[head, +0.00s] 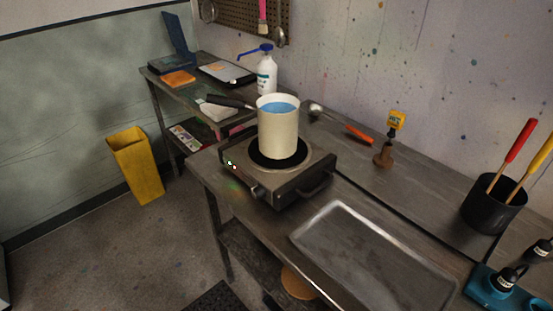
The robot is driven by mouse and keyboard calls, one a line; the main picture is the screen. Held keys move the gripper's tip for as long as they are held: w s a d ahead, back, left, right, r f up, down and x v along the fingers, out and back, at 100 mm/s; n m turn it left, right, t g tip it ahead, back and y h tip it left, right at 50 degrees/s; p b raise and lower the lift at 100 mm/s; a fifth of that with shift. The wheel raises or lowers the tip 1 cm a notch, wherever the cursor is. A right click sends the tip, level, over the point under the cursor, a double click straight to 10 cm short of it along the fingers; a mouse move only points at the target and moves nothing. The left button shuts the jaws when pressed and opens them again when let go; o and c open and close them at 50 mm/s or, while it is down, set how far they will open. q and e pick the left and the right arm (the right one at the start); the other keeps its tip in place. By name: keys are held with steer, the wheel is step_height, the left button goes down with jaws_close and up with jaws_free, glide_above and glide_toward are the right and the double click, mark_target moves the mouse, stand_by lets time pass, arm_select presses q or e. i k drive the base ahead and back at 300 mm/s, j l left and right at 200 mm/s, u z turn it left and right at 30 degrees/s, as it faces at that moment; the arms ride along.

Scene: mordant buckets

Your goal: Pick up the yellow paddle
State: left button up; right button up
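A stick with a yellow handle (541,153), which looks like the yellow paddle, stands tilted in a black round container (494,215) at the right of the bench. Its top runs to the right edge of the view, and its lower end is hidden inside the container. A similar stick with a red handle (521,140) leans in the same container, to its left. Neither of my grippers is in view.
A tall cream pot (278,140) of blue liquid stands on a hot plate (300,182). An empty metal tray (345,281) lies at the front of the bench (366,191). Teal-and-black items (497,288) sit at the lower right. A yellow bin (136,166) stands on the floor.

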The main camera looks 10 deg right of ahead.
mark_target(547, 147)
steer(key=z, duration=1.75)
steer(key=u, duration=1.55)
steer(key=z, duration=1.45)
